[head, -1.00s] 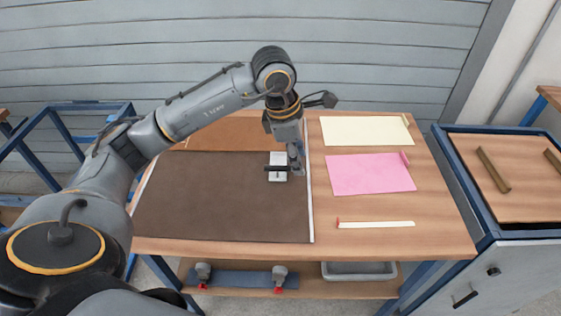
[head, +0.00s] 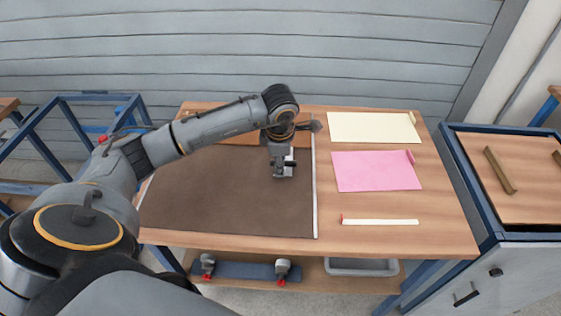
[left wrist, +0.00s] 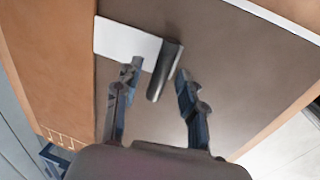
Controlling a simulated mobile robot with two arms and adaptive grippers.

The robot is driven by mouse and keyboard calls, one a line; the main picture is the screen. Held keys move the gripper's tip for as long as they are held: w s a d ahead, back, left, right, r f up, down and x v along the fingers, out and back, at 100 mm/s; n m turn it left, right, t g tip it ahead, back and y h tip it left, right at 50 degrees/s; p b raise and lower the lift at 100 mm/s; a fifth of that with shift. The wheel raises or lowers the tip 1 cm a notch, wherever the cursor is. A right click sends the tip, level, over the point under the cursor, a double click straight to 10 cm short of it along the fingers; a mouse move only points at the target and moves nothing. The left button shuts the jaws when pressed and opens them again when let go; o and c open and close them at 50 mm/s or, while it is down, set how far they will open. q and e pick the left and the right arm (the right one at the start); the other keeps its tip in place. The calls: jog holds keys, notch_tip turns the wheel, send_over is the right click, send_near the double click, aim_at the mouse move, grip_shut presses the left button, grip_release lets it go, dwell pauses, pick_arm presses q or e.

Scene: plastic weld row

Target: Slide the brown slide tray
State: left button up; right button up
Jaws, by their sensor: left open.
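The brown slide tray (head: 225,200) is a flat dark brown panel on the left part of the wooden table. A white plate with a dark bar handle is near its back right corner. In the left wrist view, the white plate (left wrist: 125,40) and the dark handle (left wrist: 166,70) show clearly. My left gripper (head: 284,174) points down over the handle and partly hides it and the plate. Its fingers (left wrist: 158,74) are open, one on each side of the handle, with gaps. I cannot tell how far down they reach. My right gripper is not in view.
A white strip (head: 315,200) runs along the tray's right edge. A cream sheet (head: 375,127), a pink sheet (head: 375,172) and a white stick (head: 380,221) lie on the table's right. A blue-framed bench (head: 515,184) stands to the right. The front right of the table is clear.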

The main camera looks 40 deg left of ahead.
pick_arm(q)
jog(key=shift+w+f, duration=0.1)
jog(key=shift+f, duration=0.45)
grip_shut()
jog(key=shift+a, duration=0.1)
